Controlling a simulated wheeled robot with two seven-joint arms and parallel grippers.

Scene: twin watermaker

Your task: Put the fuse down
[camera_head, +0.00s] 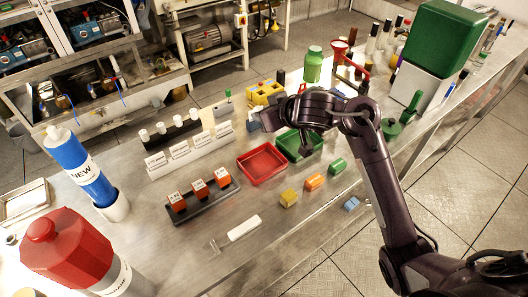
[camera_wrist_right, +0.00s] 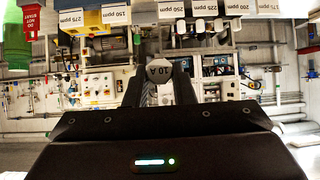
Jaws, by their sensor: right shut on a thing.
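My right gripper (camera_head: 268,120) is above the metal bench, behind the red tray, its arm coming in from the right. It is shut on the fuse (camera_wrist_right: 159,72), whose pale end marked "10 A" shows between the two fingers in the right wrist view. In the head view I cannot clearly make out the fuse at the fingers. My left gripper is not in view.
A red tray (camera_head: 243,174) and a green tray (camera_head: 285,153) sit mid-bench. A dark rack (camera_head: 213,207) of orange-red pieces and a white labelled rack (camera_head: 173,168) stand to the left. Coloured blocks (camera_head: 313,181) and a white bar (camera_head: 244,228) lie in front.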

